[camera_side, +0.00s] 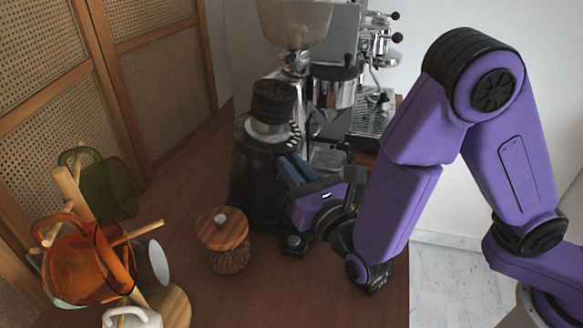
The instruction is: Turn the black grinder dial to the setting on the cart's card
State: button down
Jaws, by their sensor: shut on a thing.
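The black grinder (255,172) stands upright on the wooden cart top, left of my gripper (292,170). I cannot make out the setting card in this view.
A wood-lidded jar (224,240) stands in front of the grinder. A wooden mug tree with an orange mug (88,262) and a green mug (108,188) is at left. A larger silver grinder (296,70) and an espresso machine (372,112) stand behind.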

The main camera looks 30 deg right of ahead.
jog(key=c, duration=1.1)
grip_release()
jog(key=shift+s, duration=0.1)
jog(key=s, duration=0.5)
jog(key=s+f, duration=0.1)
jog(key=s, duration=0.5)
jog(key=s+f, duration=0.1)
jog(key=s, duration=0.5)
jog(key=shift+s+f, duration=0.1)
jog(key=shift+f, duration=0.1)
